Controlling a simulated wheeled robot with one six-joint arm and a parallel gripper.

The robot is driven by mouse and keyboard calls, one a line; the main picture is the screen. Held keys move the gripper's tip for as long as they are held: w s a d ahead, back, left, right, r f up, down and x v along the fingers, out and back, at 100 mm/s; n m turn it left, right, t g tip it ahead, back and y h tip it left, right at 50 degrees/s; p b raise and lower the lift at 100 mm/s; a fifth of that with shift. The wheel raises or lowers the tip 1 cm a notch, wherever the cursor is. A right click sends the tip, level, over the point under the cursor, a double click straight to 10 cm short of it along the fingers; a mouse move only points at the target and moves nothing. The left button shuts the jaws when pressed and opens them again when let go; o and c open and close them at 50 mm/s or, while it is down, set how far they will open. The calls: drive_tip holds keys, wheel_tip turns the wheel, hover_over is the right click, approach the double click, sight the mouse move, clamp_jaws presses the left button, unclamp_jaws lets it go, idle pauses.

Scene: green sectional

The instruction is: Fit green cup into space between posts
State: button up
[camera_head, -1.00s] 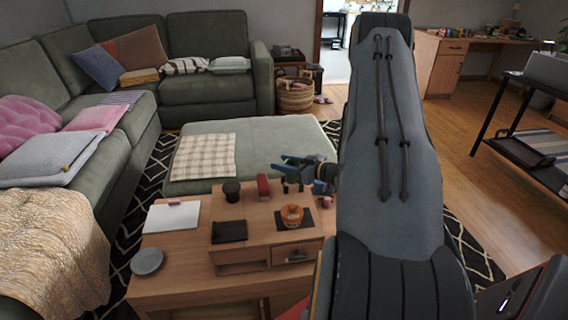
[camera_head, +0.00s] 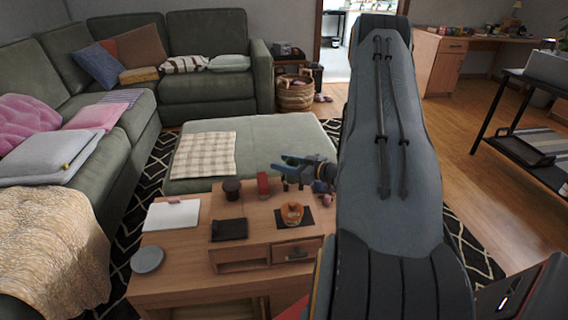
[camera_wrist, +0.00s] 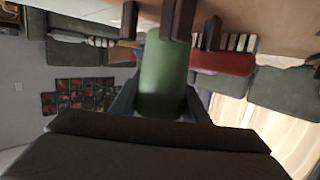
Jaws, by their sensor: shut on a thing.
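The green cup (camera_wrist: 163,75) is held in my gripper in the wrist view, where the scene appears upside down. In the head view my gripper (camera_head: 291,162) is over the far right part of the wooden table, with the cup small and partly hidden between its jaws. Dark posts (camera_wrist: 130,20) show at the top of the wrist view, with another post (camera_wrist: 212,33) to the right. A middle post (camera_wrist: 178,20) overlaps the cup's far end. I cannot tell whether the cup touches the posts. In the head view the posts (camera_head: 285,186) look tiny below the gripper.
A red object (camera_head: 263,184) and a dark round container (camera_head: 232,189) stand left of the gripper on the table (camera_head: 185,255). An orange pumpkin-like object (camera_head: 291,212) sits nearer. A green ottoman (camera_head: 270,140) is behind. My arm hides the table's right side.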

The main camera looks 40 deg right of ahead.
drive_tip(key=shift+f, duration=0.85)
idle(1.1)
drive_tip(key=o, duration=1.1)
drive_tip(key=shift+r, duration=0.1)
wheel_tip(320, 180, up, 8)
drive_tip(key=p, duration=0.5)
idle(0.6)
